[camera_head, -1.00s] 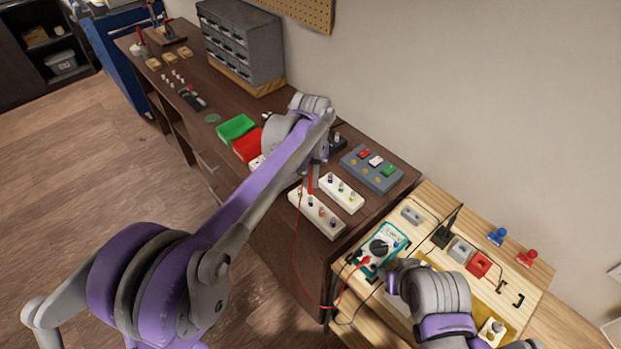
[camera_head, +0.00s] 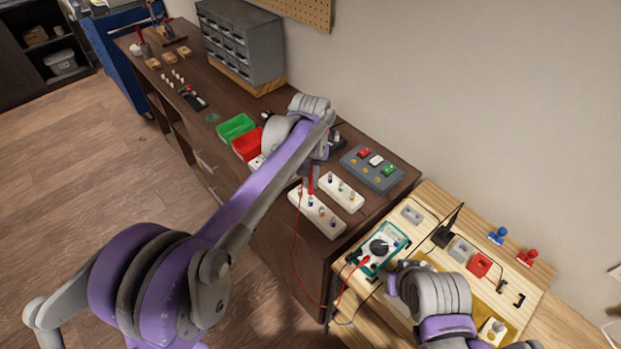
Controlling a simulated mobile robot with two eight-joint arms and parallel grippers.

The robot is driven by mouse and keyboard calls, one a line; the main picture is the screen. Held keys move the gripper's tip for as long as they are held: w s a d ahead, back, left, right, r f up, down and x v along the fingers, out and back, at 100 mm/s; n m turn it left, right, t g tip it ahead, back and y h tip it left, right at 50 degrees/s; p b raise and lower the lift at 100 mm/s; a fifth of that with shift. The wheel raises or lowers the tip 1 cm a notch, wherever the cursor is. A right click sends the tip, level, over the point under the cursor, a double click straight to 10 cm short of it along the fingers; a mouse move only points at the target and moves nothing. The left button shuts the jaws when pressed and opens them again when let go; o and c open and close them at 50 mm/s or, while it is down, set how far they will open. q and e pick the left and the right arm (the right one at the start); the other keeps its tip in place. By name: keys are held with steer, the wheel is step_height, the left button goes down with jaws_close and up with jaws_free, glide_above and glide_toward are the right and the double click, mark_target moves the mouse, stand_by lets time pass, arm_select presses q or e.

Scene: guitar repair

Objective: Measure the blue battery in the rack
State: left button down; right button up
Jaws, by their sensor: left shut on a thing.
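My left gripper (camera_head: 313,168) is over the dark bench, shut on a red probe (camera_head: 310,184). The probe points down at the left end of the front white rack (camera_head: 326,227); I cannot tell whether its tip touches anything. A red lead runs from it to the teal multimeter (camera_head: 391,235) on the wooden table. The front rack holds several small coloured batteries; a bluish one (camera_head: 310,202) is close beneath the probe. A second white rack (camera_head: 353,206) behind it also holds small batteries, one bluish (camera_head: 331,181). My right gripper (camera_head: 392,283) is beside the multimeter, its fingers mostly hidden.
A grey panel (camera_head: 372,168) with coloured blocks lies right of the racks. Green (camera_head: 236,127) and red (camera_head: 246,144) bins are to the left. A black stand (camera_head: 443,236), a red block (camera_head: 479,265) and blue (camera_head: 497,236) and red clamps (camera_head: 527,258) are on the wooden table.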

arm_select(q)
steer(key=shift+f, duration=0.4)
arm_select(e)
steer(key=shift+s+f, duration=0.15)
steer(key=shift+f, duration=0.15)
stand_by(2.0)
arm_select(q)
steer(key=shift+r, duration=0.1)
steer(key=shift+r+p, duration=1)
steer(key=shift+r, duration=2)
steer(key=shift+f, duration=0.1)
arm_select(e)
steer(key=w+r, duration=0.2)
steer(key=r, duration=0.1)
steer(key=shift+r, duration=0.2)
steer(key=shift+s, duration=0.1)
